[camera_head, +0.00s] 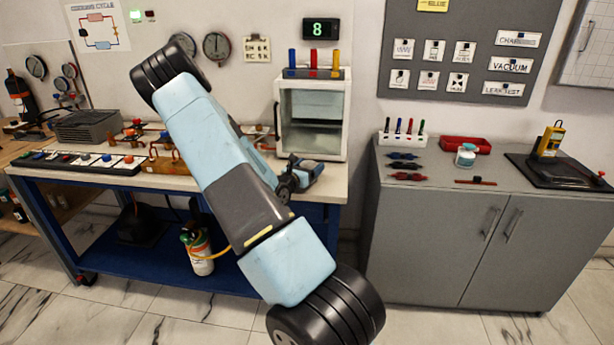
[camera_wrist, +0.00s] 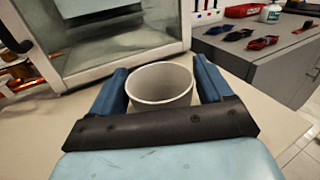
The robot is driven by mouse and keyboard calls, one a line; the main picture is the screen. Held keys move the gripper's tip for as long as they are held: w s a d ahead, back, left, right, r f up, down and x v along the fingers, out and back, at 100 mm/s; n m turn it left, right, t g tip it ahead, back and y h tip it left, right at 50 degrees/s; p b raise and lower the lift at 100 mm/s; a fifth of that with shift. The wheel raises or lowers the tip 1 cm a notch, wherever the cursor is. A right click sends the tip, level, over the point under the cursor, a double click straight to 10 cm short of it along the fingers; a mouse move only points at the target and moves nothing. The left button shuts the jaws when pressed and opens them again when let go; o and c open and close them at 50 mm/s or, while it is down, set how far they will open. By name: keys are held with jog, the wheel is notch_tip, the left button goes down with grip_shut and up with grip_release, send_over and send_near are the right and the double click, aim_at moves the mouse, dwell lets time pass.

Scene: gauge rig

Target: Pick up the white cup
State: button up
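The white cup (camera_wrist: 160,84) stands upright in the wrist view, its open rim facing up. It sits between the two blue fingers of my gripper (camera_wrist: 160,78), close to both. I cannot tell whether the fingers press on its wall or stand just clear of it. The dark palm edge hides the cup's lower part and base. In the head view, my gripper (camera_head: 307,172) is at the right end of the workbench, in front of a glass-fronted cabinet (camera_head: 314,115). The cup cannot be made out there.
The glass-fronted cabinet (camera_wrist: 105,40) stands just beyond my gripper. The pale benchtop (camera_wrist: 265,118) is bare to the right. A grey cupboard (camera_head: 480,240) stands past a gap, carrying coloured clips, a red tray (camera_head: 466,145) and a small white jar (camera_head: 465,158).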

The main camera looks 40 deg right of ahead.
jog(key=c, duration=0.8)
jog(key=shift+r, duration=0.1)
